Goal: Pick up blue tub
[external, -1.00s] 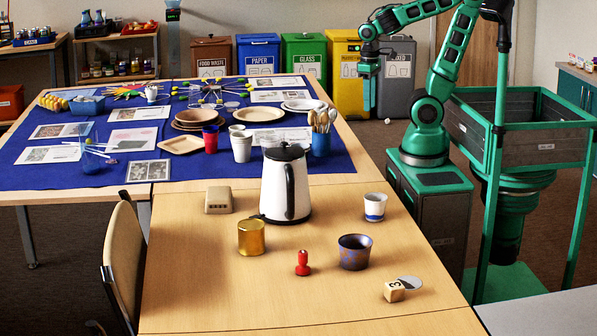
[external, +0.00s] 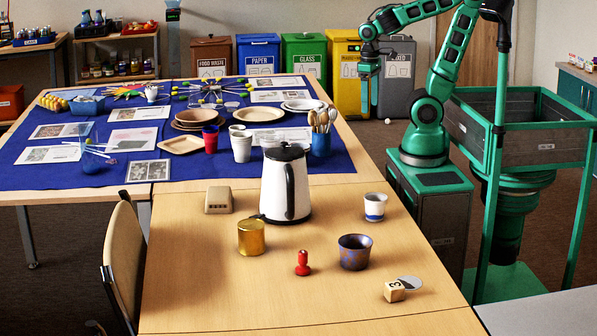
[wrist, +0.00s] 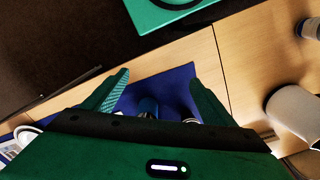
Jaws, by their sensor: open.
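A blue tub (external: 320,145) holding several wooden utensils stands upright at the right edge of the blue cloth. A lighter blue, low rectangular tub (external: 86,105) sits at the cloth's far left, beside yellow objects. I cannot tell which one the task names. My gripper (external: 369,110) is open and empty, raised to the right of the cloth table and apart from both tubs. In the wrist view my two fingers (wrist: 158,78) are spread over the blue cloth (wrist: 165,90). Small objects between them are partly hidden by my gripper's body.
A white kettle (external: 273,190) stands on the near wooden table (external: 190,285), with a gold cup (external: 251,238), a red stamp (external: 303,264) and a patterned cup (external: 354,253) around it. Plates (external: 259,114) and white cups (external: 241,147) stand left of the utensil tub.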

